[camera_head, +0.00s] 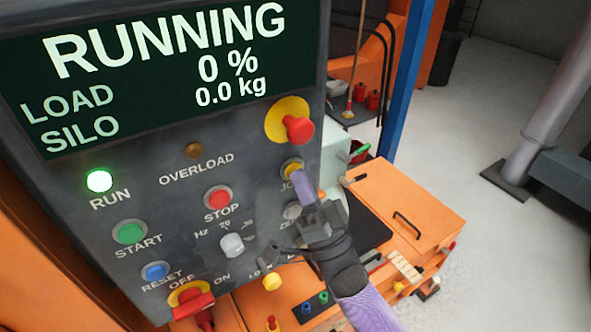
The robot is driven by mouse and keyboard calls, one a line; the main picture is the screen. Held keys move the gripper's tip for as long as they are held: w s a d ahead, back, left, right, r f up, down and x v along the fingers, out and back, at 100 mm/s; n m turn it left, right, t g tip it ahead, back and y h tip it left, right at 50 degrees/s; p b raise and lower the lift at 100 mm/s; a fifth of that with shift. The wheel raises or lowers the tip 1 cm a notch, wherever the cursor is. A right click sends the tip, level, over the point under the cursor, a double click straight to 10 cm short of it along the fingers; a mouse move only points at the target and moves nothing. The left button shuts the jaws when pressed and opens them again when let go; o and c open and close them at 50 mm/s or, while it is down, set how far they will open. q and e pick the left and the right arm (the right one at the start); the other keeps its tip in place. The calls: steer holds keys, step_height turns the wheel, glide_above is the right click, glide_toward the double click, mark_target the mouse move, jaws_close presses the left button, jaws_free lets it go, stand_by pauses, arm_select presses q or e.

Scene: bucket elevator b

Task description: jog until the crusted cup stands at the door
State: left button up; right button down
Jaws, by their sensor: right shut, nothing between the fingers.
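The control panel (95,215) fills the left side. Its display (150,75) reads RUNNING, LOAD 0 %, SILO 0.0 kg. The round JOG button (291,166) is at the panel's right, its label partly covered. My right gripper (300,182) is shut and empty, its fingertips at the lower edge of the JOG button; I cannot tell whether they press it. The green RUN lamp (99,181) is lit; the OVERLOAD lamp (193,150) is dark. I see no crusted cup and no door that I can tell apart. My left gripper is out of view.
A red emergency stop (298,129) on a yellow plate sits just above JOG. STOP (217,198), START (130,233) and RESET (156,271) buttons are to the left. An orange cabinet (415,200) stands behind my right arm.

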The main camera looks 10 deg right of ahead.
steer(key=shift+s, duration=0.1)
steer(key=shift+s+d+p, duration=0.3)
steer(key=shift+s+p, duration=0.15)
steer(key=shift+s, duration=0.2)
steer(key=s, duration=0.1)
steer(key=s+d+p, duration=0.1)
steer(key=s, duration=0.1)
steer(key=s+p, duration=0.1)
steer(key=shift+s+d, duration=0.35)
stand_by(0.4)
